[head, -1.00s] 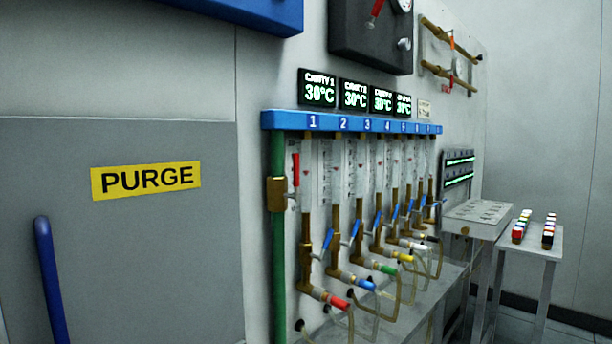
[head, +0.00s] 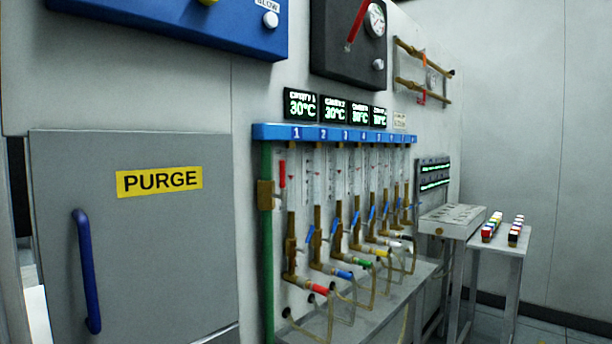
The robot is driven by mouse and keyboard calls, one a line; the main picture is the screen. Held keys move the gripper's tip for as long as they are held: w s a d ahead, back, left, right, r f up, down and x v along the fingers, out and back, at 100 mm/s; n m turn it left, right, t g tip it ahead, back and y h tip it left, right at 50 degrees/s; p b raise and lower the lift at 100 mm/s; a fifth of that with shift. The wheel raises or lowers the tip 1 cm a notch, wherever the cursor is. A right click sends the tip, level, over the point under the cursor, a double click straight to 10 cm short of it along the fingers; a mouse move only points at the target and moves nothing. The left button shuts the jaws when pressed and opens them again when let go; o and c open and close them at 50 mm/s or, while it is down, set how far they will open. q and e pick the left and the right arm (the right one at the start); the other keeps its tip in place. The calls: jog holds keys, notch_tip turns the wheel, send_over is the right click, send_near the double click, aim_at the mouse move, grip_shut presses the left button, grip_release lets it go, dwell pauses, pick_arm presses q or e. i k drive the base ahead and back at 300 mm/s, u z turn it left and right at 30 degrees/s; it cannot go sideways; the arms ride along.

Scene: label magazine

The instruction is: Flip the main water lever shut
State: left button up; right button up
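A red lever (head: 282,174) stands upright beside a brass valve (head: 265,194) on the vertical green pipe (head: 267,250), left of the numbered tubes. A second, larger red lever (head: 357,24) slants across a black box (head: 338,62) with a round gauge, high on the wall. A small red-orange handle (head: 422,97) shows on the brass pipes of the wall panel at upper right. No lettering that I can read says which is the main water lever. Neither of my grippers is in view.
A blue manifold (head: 265,132) tops a row of tubes with several blue-handled valves and coloured hose ends. A steel bench (head: 400,290) stands below. A grey PURGE door (head: 150,270) with a blue handle (head: 87,270) is at left. Small coloured blocks (head: 514,236) sit on a side stand.

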aim_at(282, 174)
jog(key=u, duration=0.05)
jog(key=k, duration=0.15)
jog(key=z, duration=0.2)
jog(key=i, duration=1)
jog(key=u, duration=0.2)
